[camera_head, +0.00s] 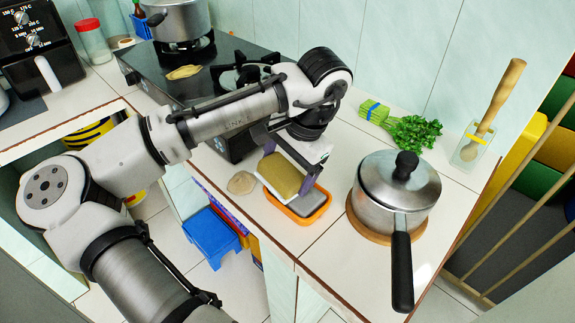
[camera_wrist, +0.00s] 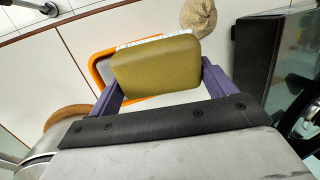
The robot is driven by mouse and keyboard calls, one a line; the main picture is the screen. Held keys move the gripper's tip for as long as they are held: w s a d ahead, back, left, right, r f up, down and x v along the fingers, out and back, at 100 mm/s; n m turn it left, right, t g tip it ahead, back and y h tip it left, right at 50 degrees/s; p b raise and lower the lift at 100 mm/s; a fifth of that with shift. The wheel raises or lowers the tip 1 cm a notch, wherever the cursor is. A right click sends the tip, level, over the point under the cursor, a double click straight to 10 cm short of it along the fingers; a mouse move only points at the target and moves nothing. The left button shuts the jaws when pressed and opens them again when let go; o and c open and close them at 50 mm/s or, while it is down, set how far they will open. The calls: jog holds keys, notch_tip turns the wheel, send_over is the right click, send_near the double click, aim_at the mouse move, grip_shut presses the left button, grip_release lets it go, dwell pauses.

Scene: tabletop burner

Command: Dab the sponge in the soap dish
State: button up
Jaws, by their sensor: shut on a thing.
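The sponge (camera_head: 281,174) is a yellow-brown block with a white layer on one side. My gripper (camera_head: 288,166) is shut on it and holds it tilted over the counter. The soap dish (camera_head: 322,208) is a shallow orange tray with a grey inside, below and partly behind the sponge. In the wrist view the sponge (camera_wrist: 155,68) sits between the two purple fingers of my gripper (camera_wrist: 157,82), hiding much of the orange dish (camera_wrist: 97,72). I cannot tell whether the sponge touches the dish.
A lidded metal pot (camera_head: 398,190) with a black handle stands right of the dish on a wooden board. A stove (camera_head: 160,72) is at the back left. A beige flat item (camera_head: 242,183) lies left of the dish. Green herbs (camera_head: 415,133) lie behind the pot.

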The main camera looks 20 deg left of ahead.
aim_at(287, 167)
jog(key=shift+r+p, duration=3.7)
jog(key=shift+r, duration=0.35)
jog(key=shift+f, duration=0.1)
